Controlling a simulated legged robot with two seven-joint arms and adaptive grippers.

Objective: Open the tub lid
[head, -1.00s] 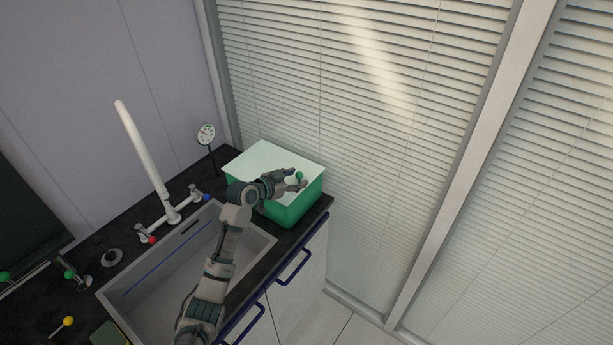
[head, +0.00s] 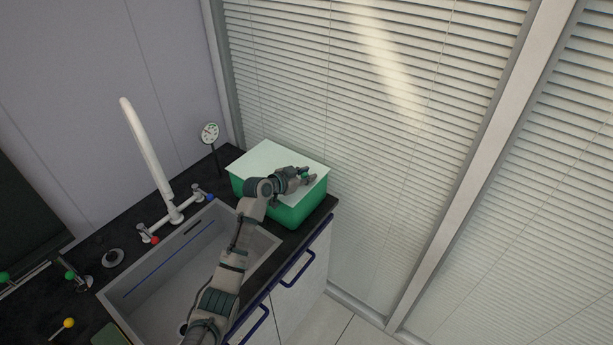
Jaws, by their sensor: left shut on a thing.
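The green tub (head: 300,211) stands on the dark counter at the far right end, beside the sink. Its pale, flat lid (head: 275,156) covers the top. My left gripper (head: 306,176) is over the right part of the lid, with its fingers closed on the lid's small green knob. The fingers mostly hide the knob, and my forearm hides the tub's front left side. I cannot tell whether the lid is raised at all from the rim. My right gripper is not in view.
A grey sink (head: 160,284) lies left of the tub, with a tall white faucet (head: 150,160) behind it. A round gauge (head: 210,133) stands behind the tub. Window blinds (head: 370,120) rise close behind and right. Blue cabinet handles (head: 298,270) are below the counter edge.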

